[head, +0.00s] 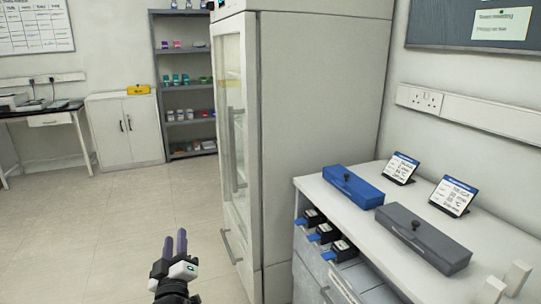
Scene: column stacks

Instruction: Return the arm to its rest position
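My gripper (175,238) shows at the bottom of the head view, left of the tall glass-fronted cabinet. Its two dark purple fingers point up in the picture, with a narrow gap between them and nothing held. The gripper is over the open floor, apart from the cabinet and the counter. Only the end of my arm is in view; the rest is cut off by the lower edge.
The tall cabinet (318,120) stands close on the right. A shelf unit (186,98) and white cupboard (125,130) stand behind. The tiled floor (110,220) at left is clear.

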